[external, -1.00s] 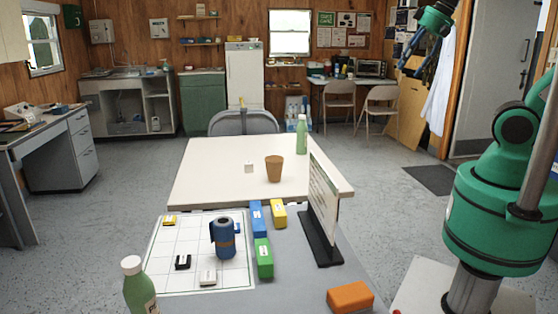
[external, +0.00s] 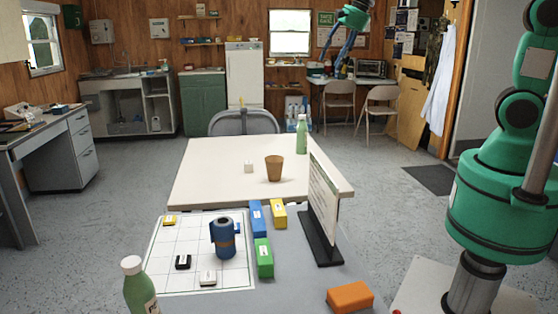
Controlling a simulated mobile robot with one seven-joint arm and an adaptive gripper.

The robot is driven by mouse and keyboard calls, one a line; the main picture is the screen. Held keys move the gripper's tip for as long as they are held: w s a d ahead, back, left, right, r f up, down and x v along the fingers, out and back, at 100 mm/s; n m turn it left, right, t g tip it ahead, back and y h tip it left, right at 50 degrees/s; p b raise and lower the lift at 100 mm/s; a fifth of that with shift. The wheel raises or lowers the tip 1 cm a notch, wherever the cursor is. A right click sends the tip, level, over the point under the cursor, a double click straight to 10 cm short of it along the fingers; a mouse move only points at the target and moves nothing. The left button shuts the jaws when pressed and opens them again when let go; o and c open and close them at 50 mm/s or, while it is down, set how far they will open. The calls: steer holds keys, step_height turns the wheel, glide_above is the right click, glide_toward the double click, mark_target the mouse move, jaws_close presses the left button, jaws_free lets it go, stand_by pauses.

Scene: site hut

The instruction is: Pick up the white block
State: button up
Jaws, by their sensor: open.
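A small white block (external: 248,166) stands on the white table (external: 215,180), left of a brown cup (external: 274,168). Another whitish block (external: 208,278) with a dark mark lies on the gridded white mat (external: 205,255) on the nearer grey table. My gripper (external: 331,62) is high at the top of the external view, right of the window. Its blue fingers point down, apart and empty, well away from both blocks.
A green bottle (external: 302,134) stands at the white table's far right. Nearer are a blue mug (external: 223,239), a black block (external: 183,262), blue, green and yellow boxes, an upright sign (external: 322,208), an orange block (external: 350,297) and another bottle (external: 139,288).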

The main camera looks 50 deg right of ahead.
steer(key=w+a+f+m+p, duration=0.2)
steer(key=w+f+m, duration=0.3)
steer(key=w, duration=0.4)
steer(key=w+a+f+m+p, duration=0.25)
steer(key=w+f, duration=0.35)
steer(key=w, duration=0.3)
steer(key=w+a+f+m, duration=0.1)
steer(key=w+f+m, duration=0.1)
steer(key=f, duration=0.4)
steer(key=w+f+m+p, duration=0.1)
steer(key=w+f+m, duration=0.2)
steer(key=w+f, duration=0.2)
steer(key=w+a+f+m+g+y+p, duration=0.1)
steer(key=w+f+m, duration=0.2)
steer(key=f, duration=0.6)
steer(key=shift+w+a, duration=0.35)
steer(key=shift+w, duration=0.1)
glide_above(249, 162)
steer(key=s+d, duration=0.2)
step_height(249, 162, down, 8)
steer(key=shift+w+r, duration=0.15)
steer(key=shift+w, duration=0.1)
steer(key=shift+a, duration=0.1)
steer(key=shift+b+x, duration=0.65)
steer(key=shift+x, duration=2)
steer(key=shift+s, duration=0.1)
steer(key=shift+c, duration=0.5)
